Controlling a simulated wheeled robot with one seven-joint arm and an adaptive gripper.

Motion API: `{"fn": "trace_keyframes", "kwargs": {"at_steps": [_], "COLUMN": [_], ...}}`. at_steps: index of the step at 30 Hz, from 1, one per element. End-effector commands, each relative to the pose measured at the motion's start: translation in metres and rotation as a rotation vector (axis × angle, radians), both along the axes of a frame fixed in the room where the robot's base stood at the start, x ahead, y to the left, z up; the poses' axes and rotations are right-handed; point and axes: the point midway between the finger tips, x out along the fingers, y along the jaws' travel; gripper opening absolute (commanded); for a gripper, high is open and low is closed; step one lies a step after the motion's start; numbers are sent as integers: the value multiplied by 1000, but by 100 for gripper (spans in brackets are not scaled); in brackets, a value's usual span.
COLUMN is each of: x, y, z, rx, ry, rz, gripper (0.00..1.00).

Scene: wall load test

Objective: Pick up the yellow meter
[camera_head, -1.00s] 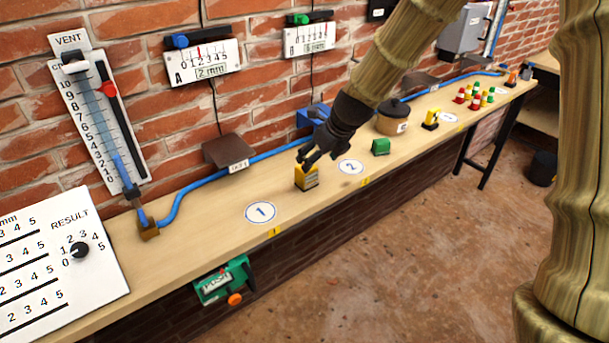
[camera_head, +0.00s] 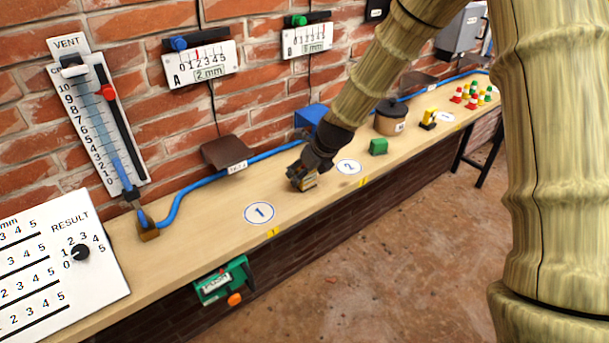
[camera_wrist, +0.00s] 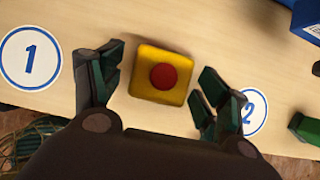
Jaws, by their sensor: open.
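A yellow block with a red round top (camera_wrist: 160,74) stands on the bench between the spread fingers of my gripper (camera_wrist: 152,86) in the wrist view. Both fingers are apart from its sides. In the head view my gripper (camera_head: 299,178) is low over the same block (camera_head: 311,181), hiding most of it. Another yellow thing on a black base (camera_head: 429,117) stands farther right along the bench. I cannot tell from the pictures which of the two is the meter.
The bench (camera_head: 200,240) has a white disc marked 1 (camera_head: 259,213) left of the block and one marked 2 (camera_head: 348,167) right of it. A green block (camera_head: 378,146) and a round brown pot (camera_head: 391,119) stand beyond. A blue hose (camera_head: 190,187) runs along the wall.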

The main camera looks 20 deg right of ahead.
Motion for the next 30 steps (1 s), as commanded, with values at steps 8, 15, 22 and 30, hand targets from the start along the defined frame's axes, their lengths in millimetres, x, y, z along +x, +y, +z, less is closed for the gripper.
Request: {"fn": "trace_keyframes", "kwargs": {"at_steps": [8,15,22,30], "x": [7,7,7,7], "y": [2,3,2,2], "z": [-13,-14,-14,-13], "rx": [-1,-1,0,-1], "ry": [0,0,0,-1], "rz": [0,0,1,0], "gripper": [75,71,29,15]}}
